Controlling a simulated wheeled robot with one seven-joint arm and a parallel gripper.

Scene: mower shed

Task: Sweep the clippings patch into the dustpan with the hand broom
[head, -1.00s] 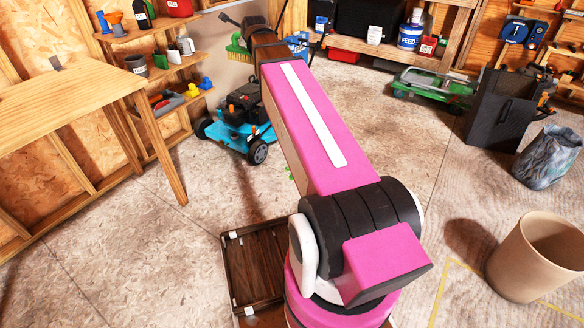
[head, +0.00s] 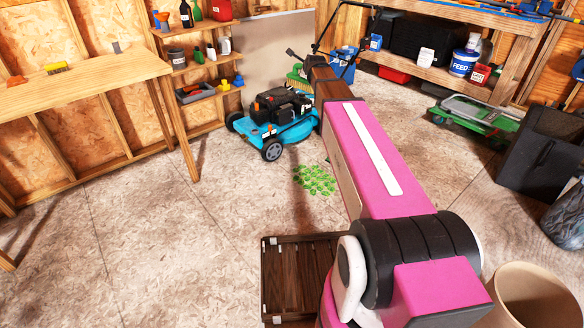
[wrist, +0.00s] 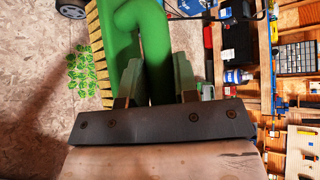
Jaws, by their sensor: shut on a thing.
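My gripper (wrist: 157,80) is shut on the green hand broom (wrist: 128,45) in the wrist view. The broom's yellow bristles (wrist: 97,40) stick out to the left. In the head view the broom (head: 299,75) shows beyond the end of my arm, held in the air near the mower; the gripper itself is mostly hidden by the arm. The clippings patch (head: 315,180), a loose cluster of green bits, lies on the floor left of my arm. I cannot make out the dustpan.
A blue mower (head: 275,120) stands just behind the patch. A wooden workbench (head: 85,78) is at left, with shelves (head: 200,58) behind. Floor left of the patch is clear.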

